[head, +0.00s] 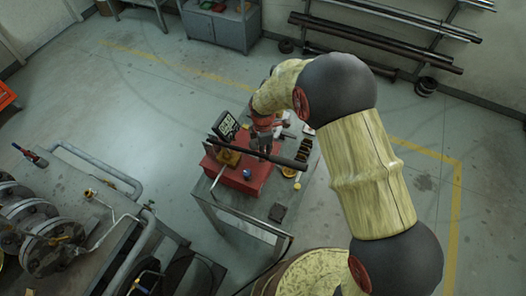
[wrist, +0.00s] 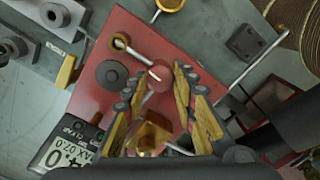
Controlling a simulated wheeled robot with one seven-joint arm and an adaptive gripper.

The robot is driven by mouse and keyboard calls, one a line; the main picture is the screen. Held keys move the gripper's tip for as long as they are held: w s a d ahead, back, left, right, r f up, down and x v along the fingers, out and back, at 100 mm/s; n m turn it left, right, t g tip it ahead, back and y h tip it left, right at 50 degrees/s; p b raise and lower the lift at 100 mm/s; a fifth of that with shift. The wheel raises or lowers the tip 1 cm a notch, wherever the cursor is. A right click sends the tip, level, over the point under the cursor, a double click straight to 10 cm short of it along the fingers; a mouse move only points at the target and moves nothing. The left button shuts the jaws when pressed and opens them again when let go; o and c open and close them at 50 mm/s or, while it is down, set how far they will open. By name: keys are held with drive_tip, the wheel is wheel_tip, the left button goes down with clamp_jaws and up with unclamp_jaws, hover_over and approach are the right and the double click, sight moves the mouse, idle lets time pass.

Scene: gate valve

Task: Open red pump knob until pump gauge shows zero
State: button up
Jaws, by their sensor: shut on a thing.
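The red pump (head: 257,183) sits on a grey cart, and its red plate (wrist: 115,45) fills the middle of the wrist view. The small round red knob (wrist: 160,77) shows at my fingertips. My gripper (wrist: 156,84), with yellow-padded fingers, is shut on the red knob, one finger at either side. The digital pump gauge (wrist: 68,150) is at lower left, partly cut off; its visible digits look like 4.0, with a MAX line above. In the head view the gauge (head: 227,125) is too small to read. My gripper (head: 263,145) is over the pump there, largely hidden by my arm.
A long dark bar (head: 255,152) crosses above the pump. A brass fitting (wrist: 150,138) lies close below my fingers. The cart (head: 225,205) also carries small parts. Pipes and flanged valves (head: 60,240) stand at left; floor beyond the cart is open.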

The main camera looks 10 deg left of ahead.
drive_tip(key=shift+n, duration=1.1)
drive_tip(key=shift+w, duration=0.1)
drive_tip(key=o, duration=1.2)
drive_tip(key=shift+c, duration=0.2)
wheel_tip(320, 180, up, 12)
